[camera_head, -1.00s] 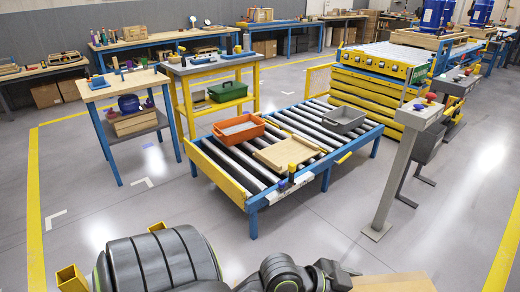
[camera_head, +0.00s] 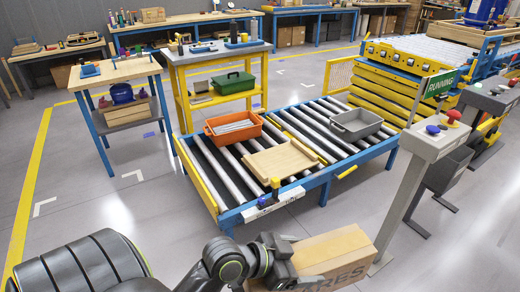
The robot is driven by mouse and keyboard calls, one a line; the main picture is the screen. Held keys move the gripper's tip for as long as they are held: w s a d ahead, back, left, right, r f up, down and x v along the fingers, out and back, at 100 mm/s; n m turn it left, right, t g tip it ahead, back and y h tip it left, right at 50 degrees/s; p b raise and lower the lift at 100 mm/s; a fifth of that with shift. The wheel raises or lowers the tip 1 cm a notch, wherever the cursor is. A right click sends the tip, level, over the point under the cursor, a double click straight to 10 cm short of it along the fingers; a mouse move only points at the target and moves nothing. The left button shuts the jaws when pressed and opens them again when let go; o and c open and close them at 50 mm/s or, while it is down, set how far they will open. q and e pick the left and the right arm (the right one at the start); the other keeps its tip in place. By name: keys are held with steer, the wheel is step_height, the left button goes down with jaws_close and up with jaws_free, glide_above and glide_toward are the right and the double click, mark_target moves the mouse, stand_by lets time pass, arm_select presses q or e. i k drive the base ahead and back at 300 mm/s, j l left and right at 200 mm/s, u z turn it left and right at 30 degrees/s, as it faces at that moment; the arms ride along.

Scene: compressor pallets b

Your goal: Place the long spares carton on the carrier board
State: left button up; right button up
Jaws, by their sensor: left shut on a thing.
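The long spares carton (camera_head: 335,255) is a brown cardboard box with dark lettering ending in "ARES". It is at the bottom of the head view, partly cut off by the lower edge. My left gripper (camera_head: 290,278) is shut on the carton at its left end; its fingertips are mostly hidden. The carrier board (camera_head: 280,160) is a flat pale wooden board lying on the roller conveyor, with nothing on it. The carton is on the near side of the conveyor, apart from the board. My right gripper is not in view.
The roller conveyor (camera_head: 228,215) has a blue frame. A grey control post (camera_head: 412,185) with buttons stands right of the carton. Floor left of the conveyor is clear.

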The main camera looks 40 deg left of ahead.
mark_target(284, 164)
steer(key=i+j+u, duration=0.2)
steer(key=i+u, duration=0.25)
steer(key=i, duration=0.3)
steer(key=i+u, duration=0.4)
steer(key=i, duration=0.35)
steer(key=i+j+z, duration=0.35)
steer(key=i+j, duration=0.75)
